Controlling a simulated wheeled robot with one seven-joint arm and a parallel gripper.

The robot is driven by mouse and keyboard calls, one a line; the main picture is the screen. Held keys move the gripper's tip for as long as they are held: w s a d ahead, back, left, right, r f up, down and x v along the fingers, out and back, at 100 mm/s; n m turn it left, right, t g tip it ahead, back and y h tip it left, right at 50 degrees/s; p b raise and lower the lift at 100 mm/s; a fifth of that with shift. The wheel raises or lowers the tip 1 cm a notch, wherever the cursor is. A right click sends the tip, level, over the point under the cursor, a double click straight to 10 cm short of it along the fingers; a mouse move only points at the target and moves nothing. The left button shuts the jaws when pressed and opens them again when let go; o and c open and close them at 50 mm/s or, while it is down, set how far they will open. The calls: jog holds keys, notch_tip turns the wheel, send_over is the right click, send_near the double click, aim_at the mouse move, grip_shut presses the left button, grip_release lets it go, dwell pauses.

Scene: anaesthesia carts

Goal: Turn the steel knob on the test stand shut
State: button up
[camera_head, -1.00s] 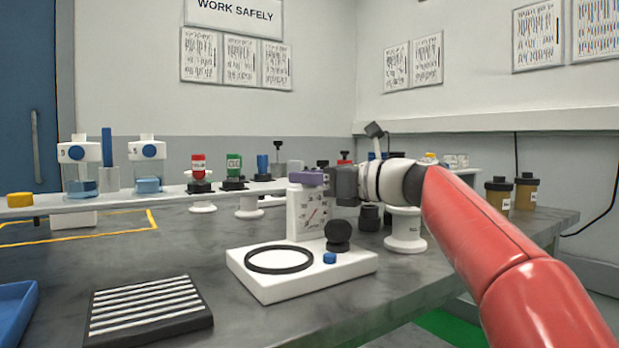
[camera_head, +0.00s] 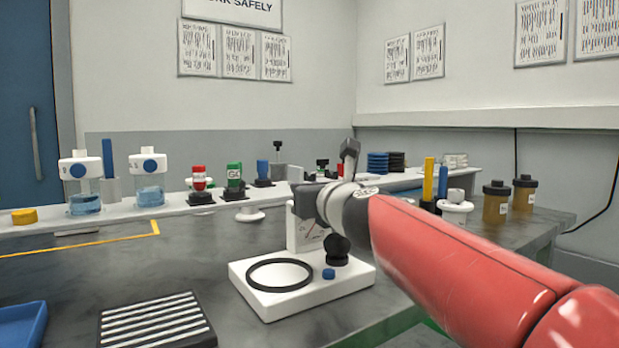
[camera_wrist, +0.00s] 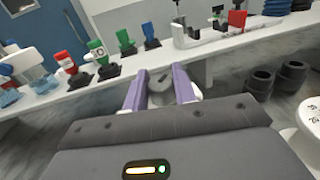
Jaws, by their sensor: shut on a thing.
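The test stand (camera_head: 255,295) is a white base on the bench with an upright gauge block (camera_head: 300,238), a black ring, a black ball and a small blue button. My gripper (camera_head: 302,198) is at the top of the gauge block and covers part of it. In the wrist view its two purple fingers (camera_wrist: 160,78) are closed on a grey knob (camera_wrist: 161,94), the steel knob. In the head view my gripper hides the knob, and I cannot tell its turn angle there.
A white shelf (camera_head: 120,218) behind carries blue-topped bottles and red, green and blue fittings. A striped black mat (camera_head: 155,322) lies at the front left. Brown jars (camera_head: 495,203) stand at the right.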

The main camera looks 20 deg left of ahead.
jog(key=shift+r+m+t+h+p, duration=0.1)
jog(key=shift+m+t+h+p, duration=0.4)
jog(key=shift+h+p, duration=0.15)
jog(key=m+t+h+p, duration=0.2)
jog(key=m+h+p, duration=0.1)
jog(key=h, duration=0.1)
jog(key=shift+a+r, duration=0.1)
jog(key=m+h+p, duration=0.1)
jog(key=m+h, duration=0.1)
jog(key=h, duration=0.2)
jog(key=shift+t, duration=0.4)
jog(key=shift+m+h, duration=1.5)
jog(key=shift+h, duration=0.85)
jog(key=o, duration=1)
jog(key=shift+c, duration=0.2)
jog(key=shift+s, duration=0.1)
